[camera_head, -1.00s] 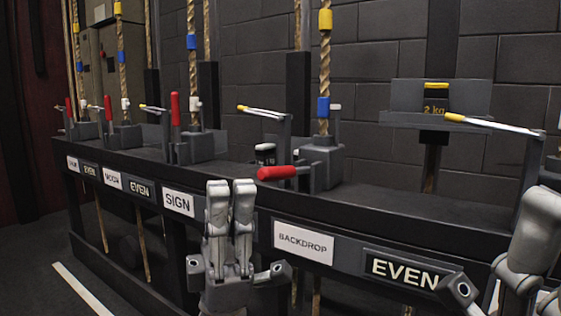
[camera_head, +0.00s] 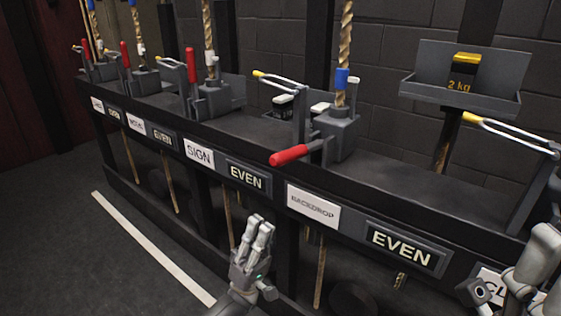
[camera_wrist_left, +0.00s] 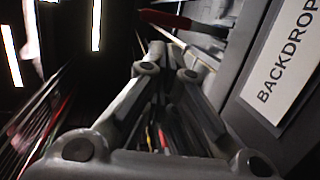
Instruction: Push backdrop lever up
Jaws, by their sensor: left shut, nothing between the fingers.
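The backdrop lever has a red handle (camera_head: 290,155) that sticks out over the rail's front edge, roughly level, from its grey lock block (camera_head: 336,138). The white BACKDROP label (camera_head: 313,207) is below it. My left gripper (camera_head: 261,223) is shut and empty, in front of the rail, below and left of the red handle and apart from it. In the left wrist view the red handle (camera_wrist_left: 165,19) shows beyond the fingers (camera_wrist_left: 170,60), with the BACKDROP label (camera_wrist_left: 283,65) at right. My right gripper (camera_head: 520,268) is partly cut off at the lower right; its jaws are unclear.
The SIGN lever (camera_head: 191,66) and other red levers at left stand upright. A yellow-tipped bar (camera_head: 279,79) is behind the backdrop handle. A tray (camera_head: 417,95) with a 2 kg weight (camera_head: 463,72) is at the back right. Ropes pass through the rail. The floor at left is clear.

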